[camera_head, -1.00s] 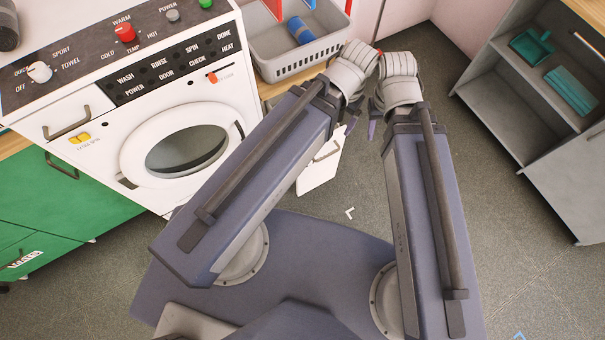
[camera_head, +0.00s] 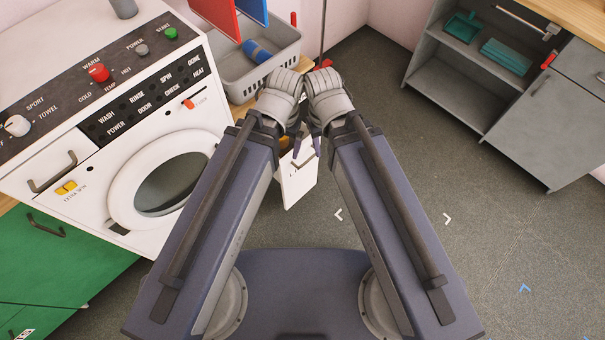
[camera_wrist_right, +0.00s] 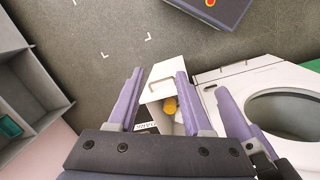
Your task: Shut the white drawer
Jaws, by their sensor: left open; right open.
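The white drawer (camera_head: 298,182) stands open beside the washing machine, its front panel with a dark handle facing me. In the right wrist view the open drawer (camera_wrist_right: 165,72) shows a yellow thing (camera_wrist_right: 170,105) and something white inside. My left gripper (camera_head: 291,142) and right gripper (camera_head: 318,142) are side by side above the drawer, fingers pointing down. Both are open with nothing between their fingers. In the right wrist view, my right gripper (camera_wrist_right: 159,74) has its fingers apart with the drawer front between them in the picture. Contact with the drawer cannot be told.
A white washing machine (camera_head: 105,150) stands directly left of the drawer. A grey basket (camera_head: 245,85) with a blue roll sits on the wooden top behind. A grey cabinet (camera_head: 560,130) stands at the right. Open floor (camera_head: 400,150) lies between.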

